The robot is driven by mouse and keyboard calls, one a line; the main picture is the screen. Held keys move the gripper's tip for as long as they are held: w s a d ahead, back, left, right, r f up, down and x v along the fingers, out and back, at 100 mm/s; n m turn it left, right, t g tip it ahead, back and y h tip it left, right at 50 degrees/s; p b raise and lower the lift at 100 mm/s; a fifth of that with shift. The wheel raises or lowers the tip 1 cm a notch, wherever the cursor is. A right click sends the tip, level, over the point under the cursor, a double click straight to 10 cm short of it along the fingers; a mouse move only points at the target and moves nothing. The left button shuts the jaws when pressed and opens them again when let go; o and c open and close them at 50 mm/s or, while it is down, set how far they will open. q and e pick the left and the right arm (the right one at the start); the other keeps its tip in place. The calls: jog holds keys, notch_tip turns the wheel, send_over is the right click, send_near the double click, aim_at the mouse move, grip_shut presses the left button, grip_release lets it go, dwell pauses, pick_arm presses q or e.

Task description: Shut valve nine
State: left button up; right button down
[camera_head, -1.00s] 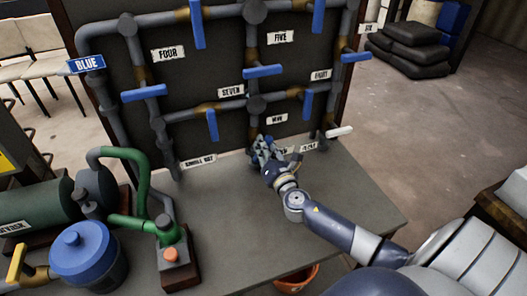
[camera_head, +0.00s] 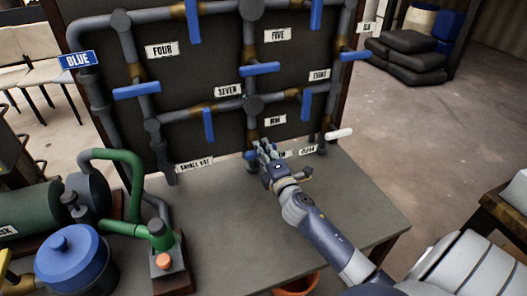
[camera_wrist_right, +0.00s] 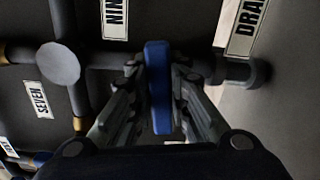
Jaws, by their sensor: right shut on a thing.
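Valve nine's blue handle (camera_wrist_right: 158,85) is a flat bar between the two fingers of my right gripper (camera_wrist_right: 157,100) in the right wrist view. The fingers are shut on it. There the bar lies roughly across the line of the pipe (camera_wrist_right: 98,55) from the round joint. In the head view my right gripper (camera_head: 262,150) is at the lower middle of the pipe board, under the label NINE (camera_head: 274,121). It hides most of the handle; a bit of blue (camera_head: 249,155) shows at its left. My left gripper is not in view.
Other blue handles stand close by: the one by SEVEN (camera_head: 208,124) and the one above right of nine (camera_head: 306,105). A white handle (camera_head: 339,133) sticks out at the right. The grey bench top (camera_head: 235,235) is clear in front.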

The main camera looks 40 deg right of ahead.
jog(key=shift+f+m, duration=0.1)
jog(key=shift+m, duration=0.8)
jog(key=c, duration=1.5)
grip_release()
jog(key=v, duration=1.2)
jog(key=shift+f, duration=0.1)
